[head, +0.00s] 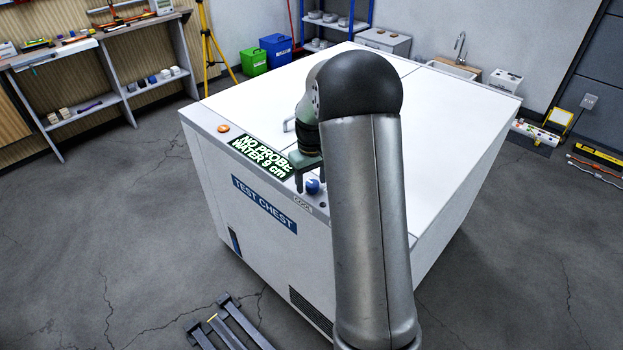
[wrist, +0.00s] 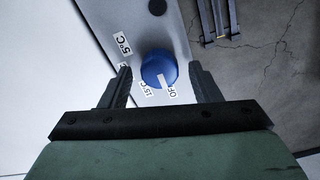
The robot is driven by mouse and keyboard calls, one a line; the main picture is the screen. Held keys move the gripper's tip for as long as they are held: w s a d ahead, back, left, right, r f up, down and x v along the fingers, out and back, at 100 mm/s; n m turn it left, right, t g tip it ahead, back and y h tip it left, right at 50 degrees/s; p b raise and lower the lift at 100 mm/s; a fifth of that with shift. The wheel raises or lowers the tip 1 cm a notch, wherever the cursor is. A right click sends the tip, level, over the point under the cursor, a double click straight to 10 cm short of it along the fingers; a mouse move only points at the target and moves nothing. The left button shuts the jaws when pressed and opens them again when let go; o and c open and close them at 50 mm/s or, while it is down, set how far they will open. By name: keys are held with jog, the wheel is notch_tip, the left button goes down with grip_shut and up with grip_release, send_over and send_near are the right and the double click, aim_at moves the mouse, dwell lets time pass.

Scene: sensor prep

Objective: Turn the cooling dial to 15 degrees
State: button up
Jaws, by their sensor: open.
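The cooling dial is a round blue knob (wrist: 158,66) on the grey control strip of the test chest (head: 265,205); it also shows in the head view (head: 313,187). Labels 5°C (wrist: 124,43), 15°C (wrist: 147,89) and OFF (wrist: 172,92) stand around it; another label is partly hidden by a finger. A white mark on the knob points roughly towards OFF. My gripper (wrist: 160,82) is open, one finger on each side of the knob. In the wrist view gaps show between fingers and knob, so it appears not gripped.
A display (head: 262,157) on the chest reads "NO PROBE WATER 9 cm". A dark rack (head: 228,325) lies on the floor in front.

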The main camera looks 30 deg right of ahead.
jog(key=c, duration=1)
jog(key=shift+m, duration=0.4)
jog(key=m+b, duration=0.1)
jog(key=m, duration=0.2)
jog(key=shift+d, duration=0.1)
jog(key=shift+d+m+b, duration=0.1)
jog(key=shift+m+b, duration=0.5)
jog(key=shift+m, duration=1.9)
jog(key=shift+r, duration=0.1)
jog(key=o, duration=1)
